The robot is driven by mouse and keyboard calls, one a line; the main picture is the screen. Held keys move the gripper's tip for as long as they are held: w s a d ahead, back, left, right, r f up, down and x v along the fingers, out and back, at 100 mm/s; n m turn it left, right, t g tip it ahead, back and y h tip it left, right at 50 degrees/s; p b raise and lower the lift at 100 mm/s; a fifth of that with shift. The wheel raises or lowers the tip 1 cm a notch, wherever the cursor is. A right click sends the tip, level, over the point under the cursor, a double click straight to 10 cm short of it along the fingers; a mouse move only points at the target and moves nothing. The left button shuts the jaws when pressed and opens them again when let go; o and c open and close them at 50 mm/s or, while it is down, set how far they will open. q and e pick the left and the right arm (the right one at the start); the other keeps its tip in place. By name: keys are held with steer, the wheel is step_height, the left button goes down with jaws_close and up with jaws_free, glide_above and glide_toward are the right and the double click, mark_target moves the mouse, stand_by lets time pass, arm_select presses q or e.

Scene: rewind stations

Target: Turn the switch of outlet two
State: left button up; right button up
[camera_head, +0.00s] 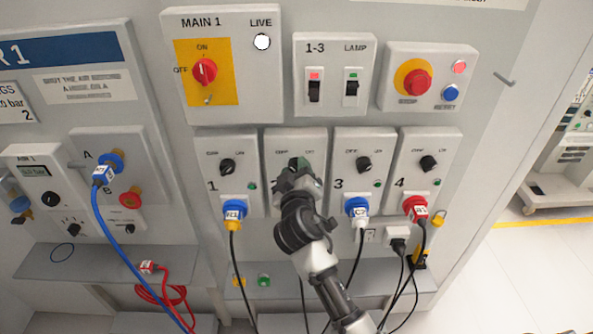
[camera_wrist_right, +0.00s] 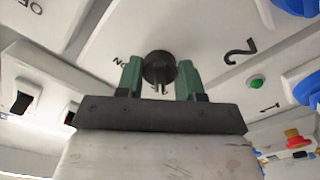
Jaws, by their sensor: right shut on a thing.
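The outlet two panel (camera_head: 274,141) is the second grey box in the lower row of numbered outlets. Its black rotary switch (camera_wrist_right: 158,66) shows in the right wrist view between the green fingers, with "ON" printed beside it and the "2" (camera_wrist_right: 238,51) to the right. The gripper and arm hide the switch and the lower panel in the head view. My left gripper is not in view.
Switches of outlet one (camera_head: 227,166) and outlet three (camera_head: 364,164) flank my gripper closely. Below them are blue plugs (camera_head: 234,210) with hanging cables, and a red plug (camera_head: 415,208) at outlet four. The main switch (camera_head: 204,71) and stop button (camera_head: 416,82) are above.

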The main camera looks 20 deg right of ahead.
steer(key=o, duration=0.9)
steer(key=shift+s, duration=0.1)
steer(key=b+v, duration=0.3)
steer(key=v, duration=0.7)
steer(key=shift+s+a, duration=0.15)
steer(key=shift+s, duration=0.15)
